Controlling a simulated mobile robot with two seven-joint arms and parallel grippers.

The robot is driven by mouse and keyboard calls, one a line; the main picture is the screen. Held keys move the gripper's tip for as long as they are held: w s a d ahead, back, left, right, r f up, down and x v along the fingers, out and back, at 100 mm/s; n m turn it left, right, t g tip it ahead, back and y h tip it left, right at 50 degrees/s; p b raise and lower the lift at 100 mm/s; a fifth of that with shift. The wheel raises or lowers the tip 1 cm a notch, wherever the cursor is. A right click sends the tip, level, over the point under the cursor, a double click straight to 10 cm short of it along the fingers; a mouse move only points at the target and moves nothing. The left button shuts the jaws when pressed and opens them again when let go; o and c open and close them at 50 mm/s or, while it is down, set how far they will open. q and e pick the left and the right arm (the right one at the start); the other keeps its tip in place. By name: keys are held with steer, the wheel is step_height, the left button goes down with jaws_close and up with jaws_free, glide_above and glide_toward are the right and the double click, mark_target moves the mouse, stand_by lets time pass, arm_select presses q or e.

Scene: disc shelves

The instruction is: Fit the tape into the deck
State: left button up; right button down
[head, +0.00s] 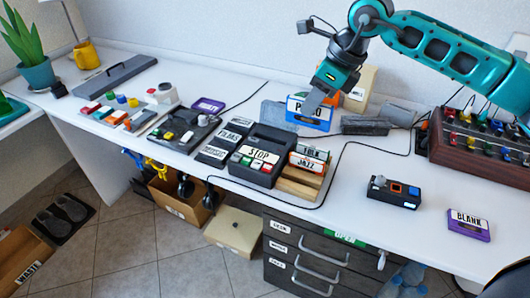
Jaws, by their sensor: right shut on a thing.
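My right gripper (322,98) reaches down from the upper right and is shut on a blue tape (296,116). The tape is upright, with a white label that the finger partly covers; I read a P and an O. It is behind the deck, and I cannot tell whether it touches the bench. The dark deck (285,137) sits near the bench's front edge, with a STOP label and coloured buttons on its front. Its slot is not clear from here. My left gripper is not in view.
A wooden rack (297,188) with FOLK and JAZZ tapes stands right of the deck. A purple BLANK tape (468,224) and a small black device (393,193) lie at right. A mixer (470,150) stands behind them. Cables cross the white bench (345,215).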

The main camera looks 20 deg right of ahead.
steer(key=shift+a, duration=0.1)
steer(key=s+a+f+n+g+h+p, duration=0.1)
steer(key=s+a+f+n+g, duration=0.1)
steer(key=n, duration=1.2)
steer(key=s+a+f+n+g+h, duration=0.2)
steer(key=s+a+n+g, duration=0.2)
steer(key=a+n, duration=0.5)
steer(key=n+g, duration=0.2)
steer(key=n, duration=0.2)
steer(key=shift+s+f+n+p, duration=0.25)
steer(key=shift+f+n+p, duration=0.15)
